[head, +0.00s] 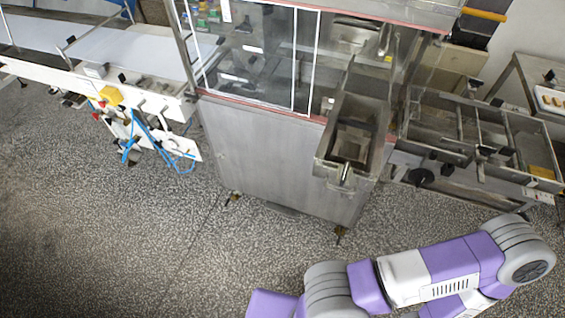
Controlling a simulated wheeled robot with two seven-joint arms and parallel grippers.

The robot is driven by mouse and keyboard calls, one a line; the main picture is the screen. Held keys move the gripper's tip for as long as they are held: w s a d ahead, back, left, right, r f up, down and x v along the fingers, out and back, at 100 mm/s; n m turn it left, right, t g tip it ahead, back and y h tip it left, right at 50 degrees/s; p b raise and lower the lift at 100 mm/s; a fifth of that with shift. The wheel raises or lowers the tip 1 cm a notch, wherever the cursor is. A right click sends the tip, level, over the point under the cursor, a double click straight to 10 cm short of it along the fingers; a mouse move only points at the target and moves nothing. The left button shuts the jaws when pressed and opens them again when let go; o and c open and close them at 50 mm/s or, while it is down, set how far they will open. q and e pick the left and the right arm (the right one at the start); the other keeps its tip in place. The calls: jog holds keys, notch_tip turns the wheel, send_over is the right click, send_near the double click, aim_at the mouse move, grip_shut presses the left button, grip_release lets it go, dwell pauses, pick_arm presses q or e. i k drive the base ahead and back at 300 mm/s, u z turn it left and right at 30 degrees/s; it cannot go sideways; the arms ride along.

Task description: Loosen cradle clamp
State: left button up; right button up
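I cannot single out the cradle clamp with certainty. A steel machine (265,150) stands at the centre, with an open steel trough (325,158) jutting from its right front. A small bright metal fitting (345,173) sits at the trough's front end. To the right is a steel frame (520,178) with crossbars, and a black round knob (421,177) is on its near side. A purple and white arm of mine lies across the bottom right, apart from the machine. Neither of my grippers is in view.
A white conveyor (140,48) with blue hoses (160,145) runs along the upper left. The machine has clear panels (260,60) on top. A side table with a white tray (551,101) stands at the far right. The speckled floor (120,230) in front is clear.

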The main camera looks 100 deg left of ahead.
aim_at(345, 171)
jog(key=u, duration=1.3)
jog(key=k, duration=0.15)
jog(key=u, duration=1.4)
